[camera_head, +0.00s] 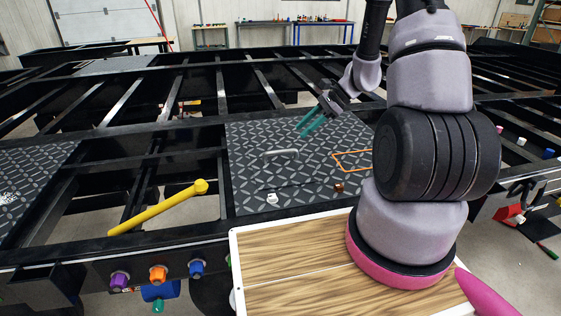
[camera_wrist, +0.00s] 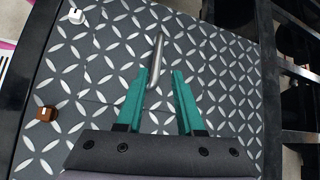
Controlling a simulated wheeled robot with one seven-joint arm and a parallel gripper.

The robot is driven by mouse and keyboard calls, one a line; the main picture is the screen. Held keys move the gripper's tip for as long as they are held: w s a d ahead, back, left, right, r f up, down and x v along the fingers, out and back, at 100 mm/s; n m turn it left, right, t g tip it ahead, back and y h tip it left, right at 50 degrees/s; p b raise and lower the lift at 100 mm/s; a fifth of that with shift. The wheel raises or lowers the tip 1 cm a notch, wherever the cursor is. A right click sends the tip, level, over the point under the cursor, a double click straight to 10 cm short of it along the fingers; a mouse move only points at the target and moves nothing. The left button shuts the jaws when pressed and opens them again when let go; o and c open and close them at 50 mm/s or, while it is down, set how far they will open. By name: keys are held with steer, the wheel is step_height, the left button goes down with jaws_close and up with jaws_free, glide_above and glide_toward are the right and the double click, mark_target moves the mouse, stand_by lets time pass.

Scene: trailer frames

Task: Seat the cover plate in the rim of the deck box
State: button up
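The cover plate (camera_head: 290,170) appears as dark diamond-tread plate with a grey bar handle (camera_head: 281,154), lying on similar tread decking. Its outline is faint, with thin seams in the wrist view. The handle (camera_wrist: 158,58) also shows there, running up from between the fingertips. My gripper (camera_head: 312,123) has two green fingers, open and empty, above and right of the handle in the head view. In the wrist view the fingertips (camera_wrist: 160,74) are apart. An orange rectangular outline (camera_head: 350,153) lies on the deck, partly behind my arm; I cannot tell whether it marks the deck box rim.
A small white piece (camera_head: 272,199) and a brown block (camera_head: 338,187) lie on the tread deck. A yellow bar (camera_head: 160,208) crosses open frame bays at left. A wood-topped surface with white edging (camera_head: 233,262) is in front. Black beams surround the deck.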

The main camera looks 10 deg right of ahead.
mark_target(280, 152)
steer(key=shift+m, duration=0.4)
steer(key=a+f, duration=0.1)
steer(key=f, duration=0.1)
steer(key=a+f, duration=0.1)
steer(key=f, duration=0.1)
steer(key=w+a+f, duration=0.1)
steer(key=f, duration=0.1)
steer(key=shift+a+f, duration=0.1)
steer(key=shift+a, duration=0.05)
steer(key=shift+a+r+x, duration=0.1)
steer(key=shift+x, duration=0.8)
steer(key=shift+a+r+x, duration=0.1)
steer(key=shift+a+x, duration=0.05)
steer(key=shift+x, duration=0.7)
steer(key=shift+a+r+x, duration=0.1)
steer(key=shift+r+x, duration=0.05)
steer(key=shift+x, duration=0.75)
steer(key=shift+s, duration=0.15)
jaws_close()
